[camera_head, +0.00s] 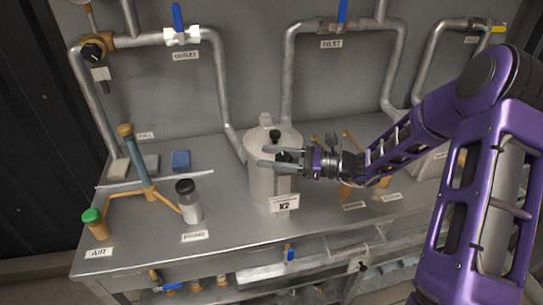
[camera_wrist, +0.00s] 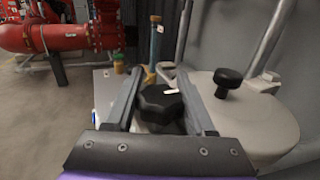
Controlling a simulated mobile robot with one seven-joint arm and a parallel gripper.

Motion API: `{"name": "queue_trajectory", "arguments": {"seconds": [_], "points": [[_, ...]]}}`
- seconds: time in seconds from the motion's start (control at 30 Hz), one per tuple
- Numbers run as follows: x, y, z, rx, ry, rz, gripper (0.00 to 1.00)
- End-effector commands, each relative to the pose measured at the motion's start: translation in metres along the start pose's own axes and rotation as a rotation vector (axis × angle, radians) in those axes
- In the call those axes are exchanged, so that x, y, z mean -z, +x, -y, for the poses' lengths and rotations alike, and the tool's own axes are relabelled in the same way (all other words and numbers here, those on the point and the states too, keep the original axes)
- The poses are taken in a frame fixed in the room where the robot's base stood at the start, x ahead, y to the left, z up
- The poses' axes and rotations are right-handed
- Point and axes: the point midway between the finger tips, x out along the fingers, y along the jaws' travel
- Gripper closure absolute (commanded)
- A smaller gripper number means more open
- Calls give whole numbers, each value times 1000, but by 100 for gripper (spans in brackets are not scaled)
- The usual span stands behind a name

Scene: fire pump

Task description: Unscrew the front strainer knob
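The strainer is a pale pot (camera_head: 262,184) with a K2 label, standing on the grey bench. The front knob, black and faceted, shows in the wrist view (camera_wrist: 161,103) between my gripper's fingers (camera_wrist: 160,76), with a narrow gap seeming to show on each side. In the head view this front knob (camera_head: 283,157) is partly hidden by my gripper (camera_head: 264,157), which comes in from the right, fingers apart and pointing left. Another black knob stands on the pot top behind it (camera_head: 275,135) and at right in the wrist view (camera_wrist: 228,81). Contact with the front knob cannot be told.
Left of the pot stand a black-capped clear bottle (camera_head: 189,203), a tan pipe stand (camera_head: 146,185) and a green-capped AIR fitting (camera_head: 93,222). Grey pipes with blue valve levers (camera_head: 178,18) run behind. Open bench lies between bottle and pot.

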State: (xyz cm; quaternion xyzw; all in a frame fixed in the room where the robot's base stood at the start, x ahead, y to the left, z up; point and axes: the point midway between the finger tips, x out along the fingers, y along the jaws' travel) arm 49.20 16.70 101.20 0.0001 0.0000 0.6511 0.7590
Motion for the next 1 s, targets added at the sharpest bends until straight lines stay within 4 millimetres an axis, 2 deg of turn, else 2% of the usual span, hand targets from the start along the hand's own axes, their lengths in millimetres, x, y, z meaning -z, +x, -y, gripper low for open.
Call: {"name": "queue_trajectory", "arguments": {"seconds": [0.33, 0.47, 0.67, 1.0], "points": [[0, -1, 0, 1, 0, 0, 34], [0, -9, 1, 3, -1, 0, 34], [0, -47, 1, 6, -2, -2, 34], [0, -130, 1, 5, -1, 0, 34]]}}
